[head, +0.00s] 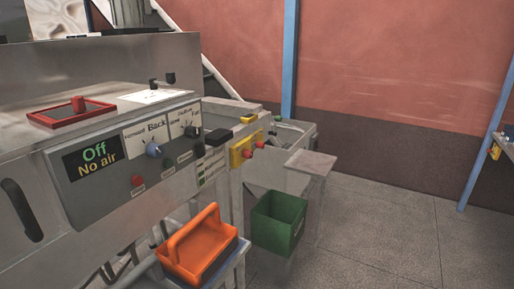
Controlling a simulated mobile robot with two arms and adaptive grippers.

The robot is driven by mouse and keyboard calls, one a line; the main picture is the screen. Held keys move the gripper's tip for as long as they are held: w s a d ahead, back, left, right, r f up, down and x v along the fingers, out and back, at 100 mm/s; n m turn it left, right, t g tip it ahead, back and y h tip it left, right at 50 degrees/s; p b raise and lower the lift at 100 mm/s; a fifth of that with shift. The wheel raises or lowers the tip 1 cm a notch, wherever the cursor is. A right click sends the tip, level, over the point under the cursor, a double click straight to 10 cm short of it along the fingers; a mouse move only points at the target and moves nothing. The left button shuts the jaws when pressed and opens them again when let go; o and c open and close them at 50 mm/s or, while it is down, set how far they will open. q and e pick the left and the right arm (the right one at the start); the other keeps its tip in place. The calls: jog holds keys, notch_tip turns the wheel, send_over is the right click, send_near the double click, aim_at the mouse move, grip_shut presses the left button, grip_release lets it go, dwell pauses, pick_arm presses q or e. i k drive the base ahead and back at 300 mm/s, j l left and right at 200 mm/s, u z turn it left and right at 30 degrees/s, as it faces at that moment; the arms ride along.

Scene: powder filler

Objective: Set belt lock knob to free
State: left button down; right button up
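A grey control panel (107,196) on the machine at the left carries the knobs. A blue-grey knob (153,149) sits under a white dial plate where I read "Back". A dark knob (191,131) sits on a second white plate to its right, with lettering too small to read surely. I cannot tell which knob is the belt lock knob or how it is set. A display (93,158) reads "Off" and "No air". Neither of my grippers is in view.
Red and green buttons (138,181) sit below the knobs. A red-framed tray (71,113) lies on top of the machine. An orange carrier (197,244) stands in front, below the panel. A green bin (278,221) stands beyond it. The floor (385,235) at the right is clear.

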aim_at(259, 145)
jog(key=i+l+u, duration=0.1)
jog(key=u, duration=0.5)
jog(key=i+l+u, duration=0.15)
jog(key=l, duration=0.2)
jog(key=i+l+u, duration=0.3)
jog(key=i+l, duration=0.15)
jog(key=l, duration=0.25)
jog(key=i+l+u, duration=0.15)
jog(key=l, duration=0.25)
jog(key=i+l+u, duration=0.15)
jog(key=l, duration=0.25)
